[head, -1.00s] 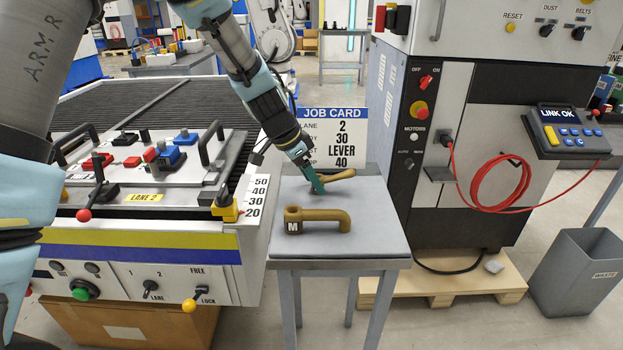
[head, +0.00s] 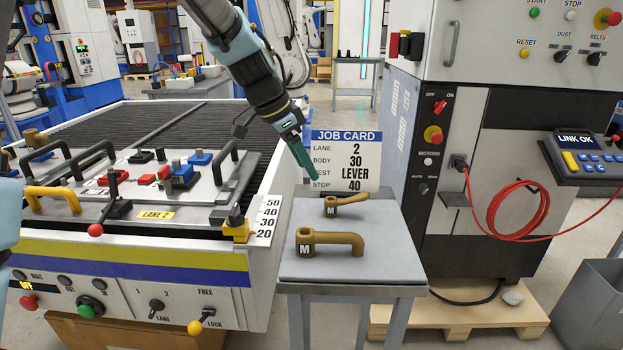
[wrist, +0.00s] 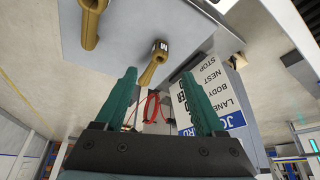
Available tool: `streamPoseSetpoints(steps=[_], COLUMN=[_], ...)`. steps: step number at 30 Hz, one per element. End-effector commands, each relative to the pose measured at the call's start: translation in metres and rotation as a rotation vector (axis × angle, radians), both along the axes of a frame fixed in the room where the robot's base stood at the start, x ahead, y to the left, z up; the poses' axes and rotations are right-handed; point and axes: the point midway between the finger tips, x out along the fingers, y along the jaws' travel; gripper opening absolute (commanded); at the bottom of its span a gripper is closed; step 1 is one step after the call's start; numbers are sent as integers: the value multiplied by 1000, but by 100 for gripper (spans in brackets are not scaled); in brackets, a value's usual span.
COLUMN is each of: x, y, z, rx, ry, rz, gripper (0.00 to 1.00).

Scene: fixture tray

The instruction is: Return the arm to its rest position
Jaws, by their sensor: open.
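My gripper (head: 308,180) is above the back of the small grey table (head: 350,268), in front of the job card (head: 345,160). Its green fingers also show in the wrist view (wrist: 160,105), apart, with nothing between them. A brown lever-shaped part (head: 345,204) marked M lies on the table, below and right of the fingertips and apart from them. A larger brown bent part (head: 330,243), also marked M, lies nearer the front. Both parts show in the wrist view too, the lever (wrist: 153,66) and the bent part (wrist: 90,25).
The lane machine (head: 150,262) with its fixture tray (head: 140,195) and black handles stands to the left. A tall control cabinet (head: 515,150) with a coiled red cable (head: 518,208) stands to the right. A grey waste bin (head: 592,305) is at the lower right.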

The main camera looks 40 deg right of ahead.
Motion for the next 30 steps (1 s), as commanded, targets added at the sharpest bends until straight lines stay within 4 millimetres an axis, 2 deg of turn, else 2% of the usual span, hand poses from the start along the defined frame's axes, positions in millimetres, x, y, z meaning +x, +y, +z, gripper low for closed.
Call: streamPoseSetpoints(steps=[17,20,23,25,29,30], x=[1,4,20,37,68,75], y=[2,7,32,63,147,176], z=[4,3,0,-5,-16,-20], rx=[0,5,31,61,126,144], ry=[0,0,4,8,24,31], rz=[0,20,110,228,533,635], gripper=[71,71,71,71,71,71])
